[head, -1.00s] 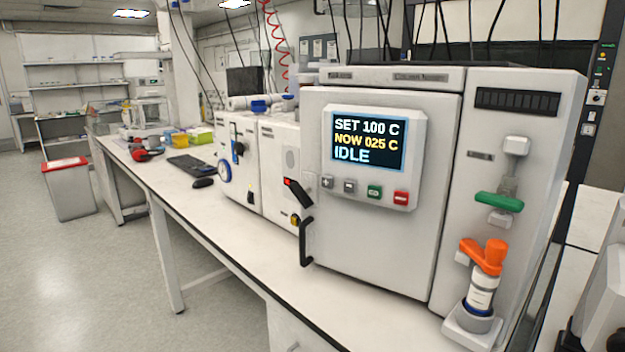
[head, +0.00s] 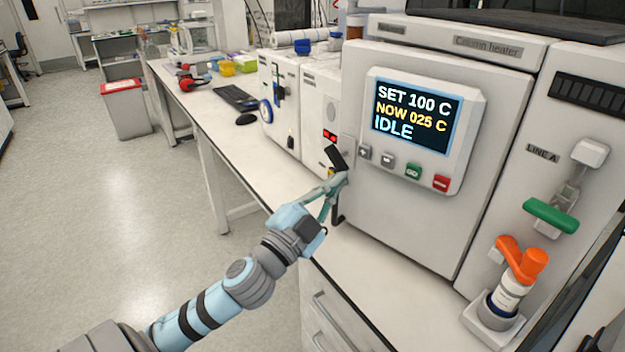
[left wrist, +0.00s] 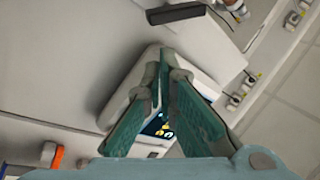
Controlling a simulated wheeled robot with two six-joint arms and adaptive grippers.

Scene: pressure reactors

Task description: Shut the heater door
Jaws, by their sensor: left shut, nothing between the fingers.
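The heater door (head: 415,205) is the large white front panel with a lit screen (head: 415,115) reading SET 100 C, NOW 025 C, IDLE. It stands at or near its frame; I cannot tell whether a gap remains. A black lever (head: 335,158) is tilted at its left edge. The black door handle (head: 338,214) below is partly hidden by my fingers. My left gripper (head: 343,178) is shut and empty, its tips by the door's left edge between lever and handle; contact is unclear. The left wrist view shows its fingertips (left wrist: 166,62) together over the door. My right gripper is out of view.
White instruments (head: 285,105) stand left of the heater. A keyboard (head: 237,97) and mouse lie farther back.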

